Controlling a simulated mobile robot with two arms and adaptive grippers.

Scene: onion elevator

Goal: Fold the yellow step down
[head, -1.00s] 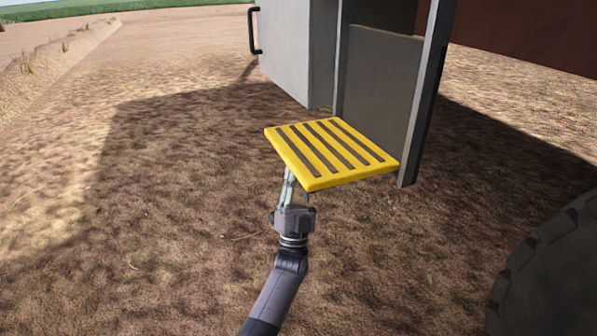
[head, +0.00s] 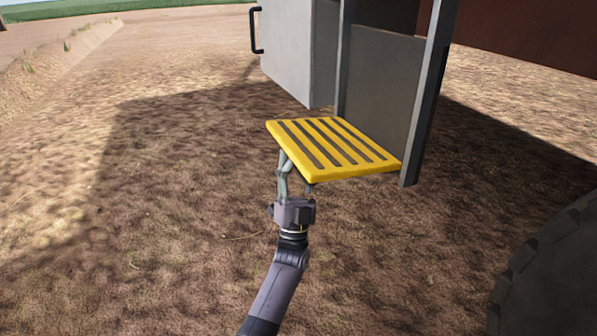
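The yellow step (head: 333,150) is a flat slab with dark slots in its top. It sticks out from the grey machine body, close to level. My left gripper (head: 295,177) is at the step's outer near edge, coming from below. Its fingers look spread apart, with one at the left under the outer edge and one by the near corner. The step hides the fingertips, so I cannot tell whether they touch it. Nothing shows between the fingers. My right gripper is not in view.
A grey panel (head: 377,95) and an upright post (head: 428,95) stand behind the step. A black handle (head: 254,30) is on the grey door at upper left. A large tire (head: 555,270) is at lower right. The bare ground to the left is clear.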

